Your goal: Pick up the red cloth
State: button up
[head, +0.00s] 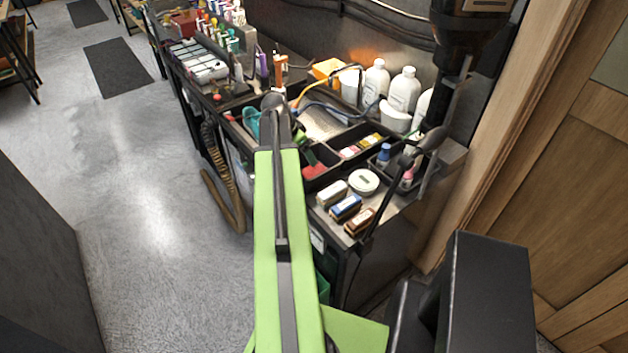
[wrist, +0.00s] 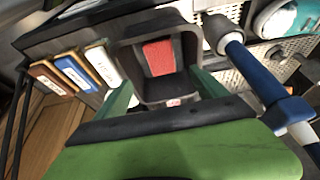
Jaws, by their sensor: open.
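The red cloth (wrist: 158,58) lies in a small dark bin (wrist: 183,30), near the middle of the wrist view. In the head view, part of the red cloth (head: 312,170) shows in the black bin, just right of my green arm. My gripper (wrist: 163,92) is open, with its two green fingers on either side of the bin's near end in the wrist view. In the head view my arm hides the fingers.
White, blue and brown boxes (head: 345,208) and a round white tin (head: 363,182) stand at the bench's near end. A blue-handled tool (wrist: 250,68) lies close to the right finger. White bottles (head: 403,90) stand at the back. Open floor (head: 150,220) is to the left.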

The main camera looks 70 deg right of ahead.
aim_at(313, 170)
jog(key=b+x, duration=0.4)
jog(key=x, duration=0.3)
jog(key=shift+w+a+b, duration=0.15)
jog(key=shift+a+b, duration=0.05)
jog(key=shift+b, duration=0.2)
jog(key=shift+d+f+b, duration=0.2)
jog(key=shift+f+b, duration=0.1)
jog(key=shift+f, duration=0.05)
jog(key=shift+r, duration=0.1)
jog(key=b+x, duration=0.4)
jog(key=x, duration=0.1)
jog(key=shift+d+b, duration=0.1)
jog(key=shift+b, duration=0.3)
jog(key=c, duration=1.4)
notch_tip(313, 170, up, 10)
jog(key=p, duration=1)
jog(key=shift+c, duration=0.2)
